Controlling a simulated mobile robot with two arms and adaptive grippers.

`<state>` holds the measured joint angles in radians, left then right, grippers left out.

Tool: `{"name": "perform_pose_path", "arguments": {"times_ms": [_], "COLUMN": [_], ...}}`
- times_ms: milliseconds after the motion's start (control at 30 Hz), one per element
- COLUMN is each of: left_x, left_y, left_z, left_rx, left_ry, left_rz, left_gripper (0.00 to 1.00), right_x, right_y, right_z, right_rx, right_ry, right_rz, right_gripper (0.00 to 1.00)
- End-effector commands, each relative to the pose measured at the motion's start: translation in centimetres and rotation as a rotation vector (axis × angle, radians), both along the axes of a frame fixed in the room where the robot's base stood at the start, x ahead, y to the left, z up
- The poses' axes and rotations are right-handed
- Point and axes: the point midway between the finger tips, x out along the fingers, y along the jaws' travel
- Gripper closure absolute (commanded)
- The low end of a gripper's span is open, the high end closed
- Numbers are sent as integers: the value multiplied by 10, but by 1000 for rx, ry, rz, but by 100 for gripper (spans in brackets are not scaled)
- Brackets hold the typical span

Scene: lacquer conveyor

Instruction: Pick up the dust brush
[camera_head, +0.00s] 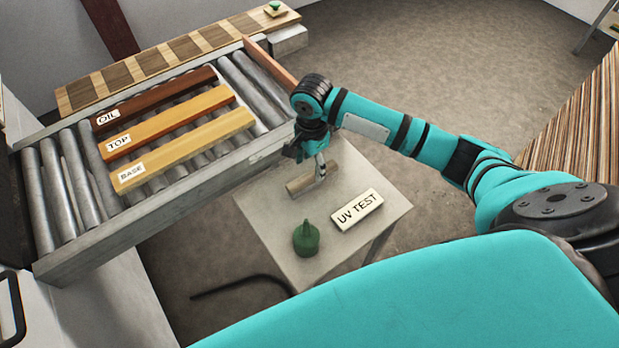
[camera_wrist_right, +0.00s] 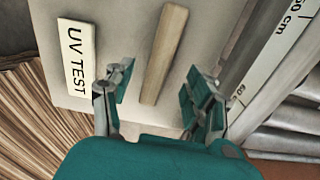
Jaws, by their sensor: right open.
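A plain light-wood bar, which I take for the dust brush (camera_head: 300,185), lies on the small grey table (camera_head: 262,215). No bristles show. In the right wrist view the brush (camera_wrist_right: 164,55) lies lengthwise ahead of the jaws, its near end between the line of the two fingers. My right gripper (camera_head: 318,165) points down over the brush; it is open and empty, with its pads (camera_wrist_right: 155,88) on either side of the brush's near end. I cannot tell whether it touches. My left gripper is out of view.
A UV TEST block (camera_head: 357,209) and a green container (camera_head: 306,238) stand on the same table. The roller conveyor (camera_head: 75,180) with OIL, TOP and BASE boards (camera_head: 165,128) runs close on the left. A ruler strip (camera_wrist_right: 272,50) edges it.

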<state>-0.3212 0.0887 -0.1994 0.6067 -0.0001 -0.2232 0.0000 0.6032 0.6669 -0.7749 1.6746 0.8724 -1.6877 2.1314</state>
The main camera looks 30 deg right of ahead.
Motion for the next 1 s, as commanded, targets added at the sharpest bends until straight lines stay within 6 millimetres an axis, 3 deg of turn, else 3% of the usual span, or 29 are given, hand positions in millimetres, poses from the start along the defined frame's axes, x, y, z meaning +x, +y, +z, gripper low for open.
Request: {"name": "perform_pose_path", "arguments": {"times_ms": [200,300,567,833,1000], "left_x": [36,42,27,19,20], "left_y": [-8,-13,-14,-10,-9], "left_z": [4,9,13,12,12], "left_rx": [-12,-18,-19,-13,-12], "left_ry": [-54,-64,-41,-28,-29], "left_rz": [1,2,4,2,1], "left_gripper": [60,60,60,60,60], "right_x": [0,-1,-2,-1,-1], "right_y": [1,2,6,5,5], "right_z": [-16,-26,-62,-66,-66], "right_rx": [0,0,0,0,0], "right_ry": [1,3,1,-1,-1], "right_rz": [1,1,0,1,1], "right_gripper": [44,44,44,44,64]}}
